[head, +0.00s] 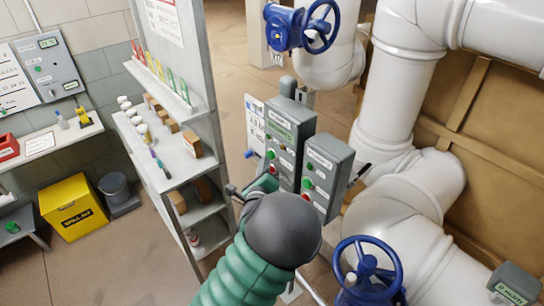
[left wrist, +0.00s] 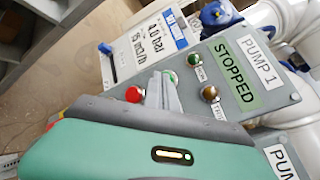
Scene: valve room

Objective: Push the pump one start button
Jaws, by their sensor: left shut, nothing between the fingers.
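The pump 1 box (head: 290,122) is a grey panel in the middle of the head view. In the left wrist view its face (left wrist: 270,103) carries a PUMP 1 label and a green display (left wrist: 236,72) reading STOPPED. A red button (left wrist: 134,94) and a green button (left wrist: 172,76) sit low on it; the green one is partly hidden by my fingers. A green round lamp or button (left wrist: 193,60) and a dark amber one (left wrist: 209,93) are nearer the display. My left gripper (left wrist: 162,80) is shut and empty at the green button; contact cannot be told. My right gripper is not in view.
A second grey box (head: 328,160) with red and green buttons stands right beside the pump 1 box. Large white pipes (head: 395,90) and blue valve wheels (head: 368,270) are on the right. A shelf unit (head: 185,160) stands left; a yellow bin (head: 73,207) is farther left.

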